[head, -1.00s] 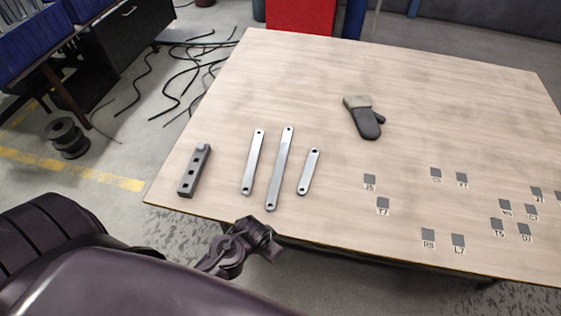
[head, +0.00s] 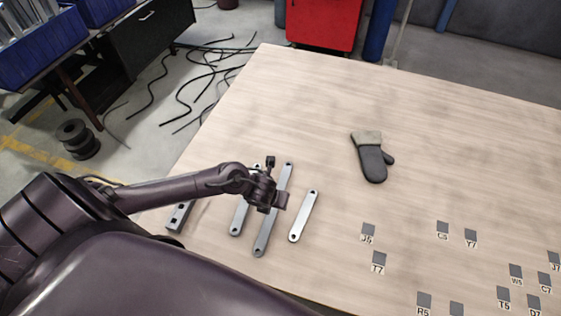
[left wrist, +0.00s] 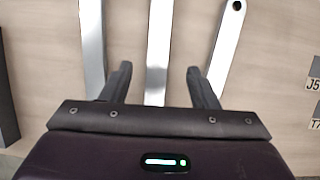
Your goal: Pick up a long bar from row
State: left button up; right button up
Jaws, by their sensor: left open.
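Three flat silver bars lie side by side on the wooden table. The longest, the middle bar (head: 266,232), has a hole near each end. A medium bar (head: 239,219) is left of it, partly hidden by my arm, and a short bar (head: 303,216) is right of it. My left gripper (head: 273,200) is over the middle bar. In the left wrist view my left gripper (left wrist: 158,80) is open and empty. The middle bar (left wrist: 159,50) runs between its fingers, with the medium bar (left wrist: 92,45) and short bar (left wrist: 226,45) outside them. My right gripper is not seen.
A dark block with square holes (head: 180,216) lies left of the bars, partly hidden by my arm. A grey mitt (head: 372,160) lies farther back. Several labelled dark squares (head: 379,258) cover the right front. The table's back middle is clear.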

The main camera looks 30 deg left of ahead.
aim_at(272, 211)
pick_arm(q)
jog(key=shift+a+f, duration=0.1)
jog(key=shift+f, duration=0.35)
jog(key=shift+x, duration=1.1)
jog(key=x, duration=0.2)
jog(key=shift+f, duration=0.3)
jog(key=shift+w+a+f, duration=0.1)
jog(key=shift+w+f, duration=0.1)
jog(key=shift+f, duration=0.15)
jog(key=shift+w+f, duration=0.1)
jog(key=shift+f, duration=0.15)
jog(key=shift+p, duration=0.3)
grip_shut()
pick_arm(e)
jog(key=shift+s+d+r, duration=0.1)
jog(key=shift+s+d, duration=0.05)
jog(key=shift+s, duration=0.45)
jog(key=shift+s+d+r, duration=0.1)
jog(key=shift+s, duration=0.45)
